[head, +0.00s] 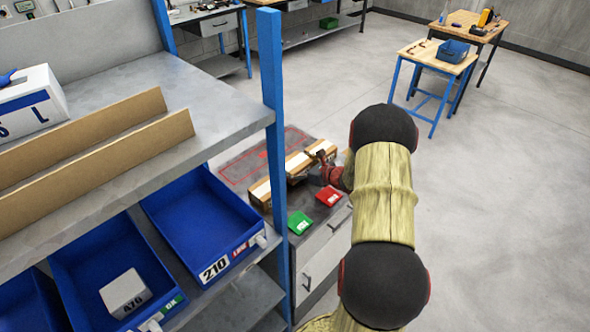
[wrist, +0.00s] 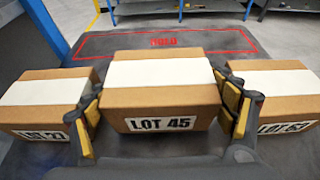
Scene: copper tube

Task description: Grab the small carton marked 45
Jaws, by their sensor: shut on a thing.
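The small carton marked LOT 45 (wrist: 160,90) is brown with a white strip on top and sits in the middle of the wrist view. My gripper (wrist: 165,115) has one yellow-padded finger at each side of it and is shut on it. The carton looks level, with its label facing the camera. I cannot tell whether it is clear of the surface below. In the head view my gripper (head: 322,172) is small and partly hidden by my arm, over the row of cartons.
A carton with a partly hidden label (wrist: 45,100) stands close on the left, and a carton marked LOT 63 (wrist: 272,95) close on the right. A red outlined HOLD area (wrist: 165,45) behind is empty. Green (head: 299,222) and red (head: 328,196) tags lie in front. A blue shelf post (head: 273,120) stands left.

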